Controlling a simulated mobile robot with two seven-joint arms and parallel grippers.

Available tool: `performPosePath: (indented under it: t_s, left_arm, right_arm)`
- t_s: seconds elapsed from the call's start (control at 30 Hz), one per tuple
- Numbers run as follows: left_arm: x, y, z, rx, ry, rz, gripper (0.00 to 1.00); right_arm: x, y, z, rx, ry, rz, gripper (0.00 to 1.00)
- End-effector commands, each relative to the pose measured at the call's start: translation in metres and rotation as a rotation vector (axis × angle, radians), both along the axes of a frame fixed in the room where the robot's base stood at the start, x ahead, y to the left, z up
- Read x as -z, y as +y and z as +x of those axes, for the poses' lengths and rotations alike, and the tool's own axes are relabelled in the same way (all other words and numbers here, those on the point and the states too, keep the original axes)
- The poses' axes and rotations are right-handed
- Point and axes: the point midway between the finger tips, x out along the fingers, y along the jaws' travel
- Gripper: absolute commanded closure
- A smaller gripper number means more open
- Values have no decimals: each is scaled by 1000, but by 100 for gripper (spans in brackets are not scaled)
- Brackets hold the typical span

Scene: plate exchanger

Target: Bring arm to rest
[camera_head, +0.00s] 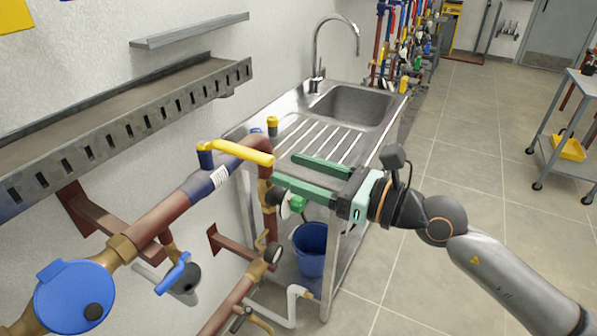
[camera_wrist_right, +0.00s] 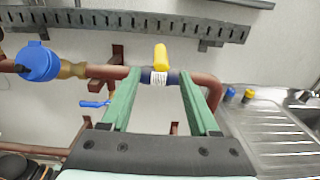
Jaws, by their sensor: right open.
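My right arm (camera_head: 510,280) comes in from the lower right. Its gripper (camera_head: 282,170) has two long green fingers, spread apart and empty. In the head view the fingers point left, just right of a yellow valve handle (camera_head: 240,152) on the upper pipe. In the right wrist view the open fingers (camera_wrist_right: 153,92) point toward the pipe, with the yellow handle (camera_wrist_right: 160,57) beyond and between them. I see no contact with the handle or pipe. My left gripper does not show in either view.
A steel sink unit (camera_head: 345,140) stands behind the gripper, with a blue bucket (camera_head: 310,247) beneath. A blue meter cap (camera_head: 75,295), a blue valve handle (camera_head: 173,273) and a slotted wall rail (camera_head: 125,128) are at left. Open tiled floor (camera_head: 470,190) lies at right, before a grey trolley (camera_head: 570,155).

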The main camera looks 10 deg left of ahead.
Motion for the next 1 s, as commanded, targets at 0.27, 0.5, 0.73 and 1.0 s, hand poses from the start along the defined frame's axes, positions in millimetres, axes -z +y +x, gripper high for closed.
performPosePath:
  t_s: [0.27, 0.5, 0.73, 1.0]
  left_arm:
    - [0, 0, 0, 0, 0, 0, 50]
    - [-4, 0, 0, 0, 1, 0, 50]
    - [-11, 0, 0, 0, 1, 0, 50]
    - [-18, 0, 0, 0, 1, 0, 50]
  right_arm:
    - [0, 0, 0, -1, 7, 4, 39]
    - [7, -6, -8, -4, 316, 258, 39]
    - [39, -49, 5, 79, 901, 758, 39]
    - [148, -131, 9, 322, 1543, 1359, 39]
